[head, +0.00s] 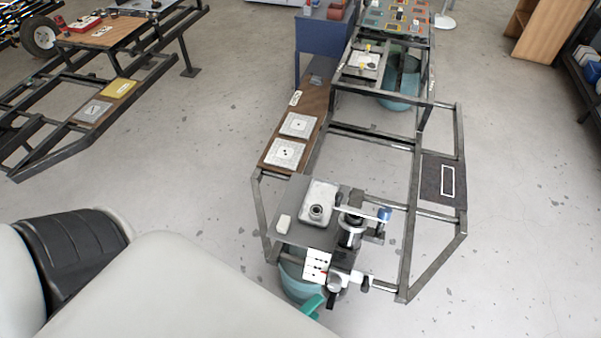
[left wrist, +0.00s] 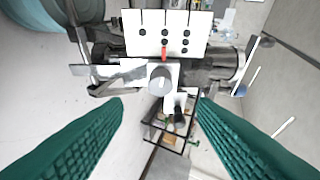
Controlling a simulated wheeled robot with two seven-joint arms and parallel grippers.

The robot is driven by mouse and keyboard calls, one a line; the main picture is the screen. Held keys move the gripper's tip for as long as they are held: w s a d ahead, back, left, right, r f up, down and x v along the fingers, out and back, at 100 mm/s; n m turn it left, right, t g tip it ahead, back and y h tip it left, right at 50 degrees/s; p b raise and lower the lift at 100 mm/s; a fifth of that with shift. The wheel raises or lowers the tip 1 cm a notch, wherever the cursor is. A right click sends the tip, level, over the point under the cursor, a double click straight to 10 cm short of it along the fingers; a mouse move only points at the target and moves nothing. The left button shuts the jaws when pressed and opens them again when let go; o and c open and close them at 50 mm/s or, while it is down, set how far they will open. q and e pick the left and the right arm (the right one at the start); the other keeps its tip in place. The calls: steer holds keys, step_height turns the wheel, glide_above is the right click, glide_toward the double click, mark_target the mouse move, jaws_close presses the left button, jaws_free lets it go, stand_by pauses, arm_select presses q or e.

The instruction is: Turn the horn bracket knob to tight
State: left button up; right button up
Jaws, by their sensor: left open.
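The light grey horn bracket knob (left wrist: 160,80) is in the middle of the left wrist view, on a white bracket. A red pointer (left wrist: 164,55) stands above it, under the middle column of black dots on a white marked plate (left wrist: 165,33). The plate also shows in the head view (head: 316,264), at the front of the frame. My left gripper (left wrist: 160,103) is open, its two green fingers on either side of the knob's line and apart from it. In the head view only a teal part of it (head: 312,304) shows. My right gripper is not in view.
Dark metal cylinders (left wrist: 222,66) flank the knob. A grey panel (head: 290,213) with a metal tray (head: 318,205) and a blue-ended lever (head: 384,214) sit close by on the frame (head: 430,260). Open floor (head: 520,230) lies to the right.

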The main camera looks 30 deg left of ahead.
arm_select(q)
steer(key=shift+b+v, duration=0.3)
steer(key=shift+v, duration=1.6)
steer(key=s+a+f+m+g+b, duration=0.25)
steer(key=f+m, duration=0.35)
steer(key=f, duration=0.7)
steer(key=s+a+f+m+g+b, duration=0.15)
steer(key=f+m+g, duration=0.25)
steer(key=f+m, duration=0.55)
steer(key=s+a+f+m+g+y+b, duration=0.1)
steer(key=s+a+f+m+g, duration=0.1)
steer(key=f, duration=0.6)
steer(key=s+a+f+m+g+y, duration=0.1)
steer(key=s+a+f+m+g, duration=0.2)
steer(key=s+a+f, duration=0.3)
step_height(320, 180, down, 2)
steer(key=shift+s+f+g+b, duration=0.1)
steer(key=shift+s+g+b, duration=0.25)
steer(key=shift+s+g, duration=0.35)
